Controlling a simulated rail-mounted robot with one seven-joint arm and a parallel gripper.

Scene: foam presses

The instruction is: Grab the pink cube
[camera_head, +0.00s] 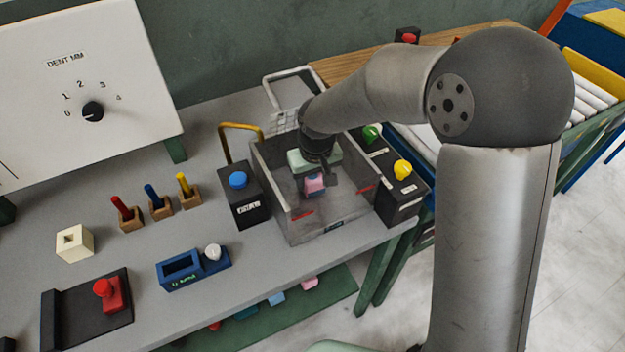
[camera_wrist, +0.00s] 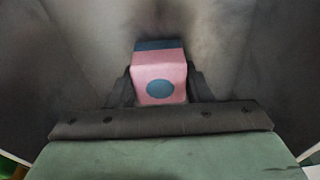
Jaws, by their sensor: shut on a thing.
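The pink cube (camera_head: 315,185) is inside the grey open-topped press box (camera_head: 327,229), low near its front wall. My gripper (camera_head: 318,178) reaches down into this box from above and is shut on the cube. In the wrist view the pink cube (camera_wrist: 160,80) sits between the two dark fingers (camera_wrist: 160,90). It shows a blue round spot on its facing side and a dark blue band at its top edge. I cannot tell whether the cube still touches the box floor.
Box walls surround my gripper closely. A black block with a blue button (camera_head: 238,180) stands left of the box. Black blocks with green (camera_head: 372,132) and yellow buttons (camera_head: 403,169) stand right. A white dial panel (camera_head: 85,90) is at the back left.

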